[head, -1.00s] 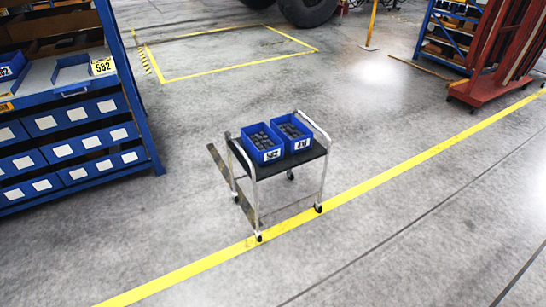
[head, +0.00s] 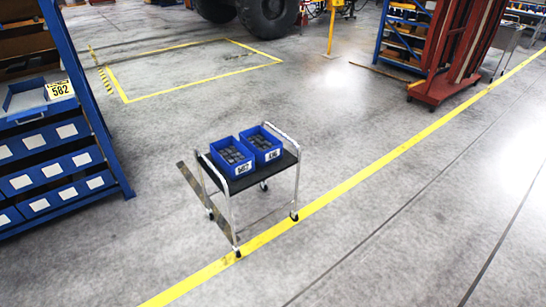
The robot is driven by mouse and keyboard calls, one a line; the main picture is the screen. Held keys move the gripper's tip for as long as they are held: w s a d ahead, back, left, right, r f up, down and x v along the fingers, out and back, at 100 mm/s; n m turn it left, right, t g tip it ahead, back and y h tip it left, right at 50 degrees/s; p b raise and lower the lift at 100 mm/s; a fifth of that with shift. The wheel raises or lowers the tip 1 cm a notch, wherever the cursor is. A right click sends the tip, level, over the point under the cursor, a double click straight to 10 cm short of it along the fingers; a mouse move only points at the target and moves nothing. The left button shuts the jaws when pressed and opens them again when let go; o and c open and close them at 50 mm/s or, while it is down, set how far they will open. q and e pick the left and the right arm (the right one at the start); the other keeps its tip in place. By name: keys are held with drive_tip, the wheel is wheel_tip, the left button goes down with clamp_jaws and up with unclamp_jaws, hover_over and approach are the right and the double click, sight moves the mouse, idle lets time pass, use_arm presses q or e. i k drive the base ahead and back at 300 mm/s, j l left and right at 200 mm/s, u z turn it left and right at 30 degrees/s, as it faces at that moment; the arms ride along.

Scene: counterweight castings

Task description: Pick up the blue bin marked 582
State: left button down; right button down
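Two blue bins stand side by side on a small cart: the left bin (head: 232,158) and the right bin (head: 262,145). Both hold several dark grey pieces. Each has a white label on its front, too small for me to read surely. Neither of my grippers is in view.
The cart (head: 291,160) has a black top, silver rails and wheels, and stands by a yellow floor line (head: 350,183). The blue rack (head: 92,110) holds several blue drawers. A red rack (head: 440,88) stands at the back right.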

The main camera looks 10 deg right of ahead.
sight(234, 159)
drive_tip(key=i+j+z, duration=0.15)
drive_tip(key=i, duration=0.35)
drive_tip(key=i+j+z, duration=0.1)
drive_tip(key=i+j, duration=0.2)
drive_tip(key=i, duration=0.15)
